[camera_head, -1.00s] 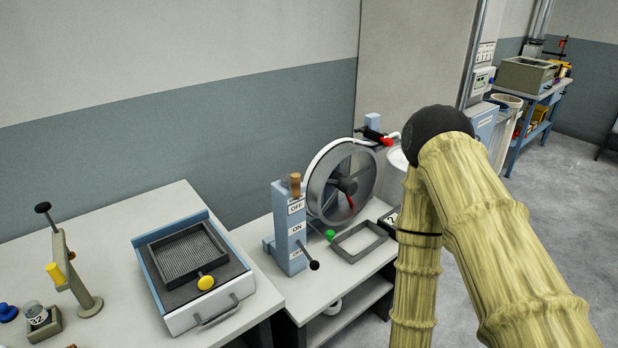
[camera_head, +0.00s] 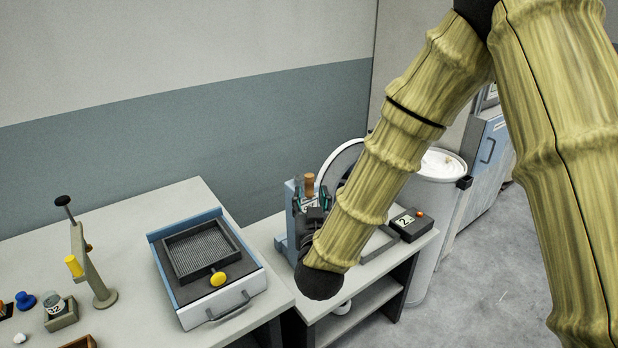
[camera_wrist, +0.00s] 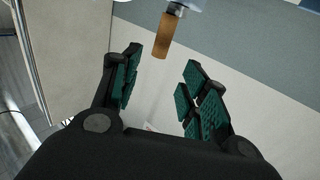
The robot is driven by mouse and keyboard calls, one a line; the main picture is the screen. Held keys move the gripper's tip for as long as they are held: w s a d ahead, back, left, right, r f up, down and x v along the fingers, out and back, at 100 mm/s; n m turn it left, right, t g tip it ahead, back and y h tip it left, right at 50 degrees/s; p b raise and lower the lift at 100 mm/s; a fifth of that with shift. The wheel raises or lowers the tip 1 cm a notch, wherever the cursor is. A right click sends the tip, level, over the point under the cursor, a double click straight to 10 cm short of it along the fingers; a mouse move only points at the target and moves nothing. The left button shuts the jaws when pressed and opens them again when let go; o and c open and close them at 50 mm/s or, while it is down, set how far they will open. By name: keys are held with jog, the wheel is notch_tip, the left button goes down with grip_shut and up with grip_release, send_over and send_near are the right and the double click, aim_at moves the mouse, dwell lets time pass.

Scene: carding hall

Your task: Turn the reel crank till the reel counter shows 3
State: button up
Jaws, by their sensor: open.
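A wooden handle (camera_head: 309,183) stands upright by the blue post, in front of the reel (camera_head: 341,158). How it joins the reel is hidden. The wrist view also shows the handle (camera_wrist: 165,35), just beyond the fingertips. My gripper (camera_head: 311,196) is open around empty space close to the handle; its green-padded fingers also show in the wrist view (camera_wrist: 160,62). I cannot see any contact. A dark counter box (camera_head: 408,224) to the right appears to show 2. My arm covers most of the reel.
The blue post (camera_head: 291,215) stands left of the gripper. A tray device with a yellow knob (camera_head: 218,279) and a lever stand (camera_head: 86,264) occupy the left table. A white bin (camera_head: 436,190) stands behind the counter. Bare tabletop separates the tray device from the lever stand.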

aim_at(310, 179)
jog(key=w+p, duration=0.1)
jog(key=w, duration=0.3)
jog(key=w+p, duration=0.2)
jog(key=w, duration=0.2)
jog(key=shift+w+a, duration=0.2)
jog(key=shift+w, duration=0.1)
jog(key=shift+w+f+p, duration=0.1)
jog(key=shift+w+p, duration=0.35)
jog(key=shift+w, duration=0.4)
grip_shut()
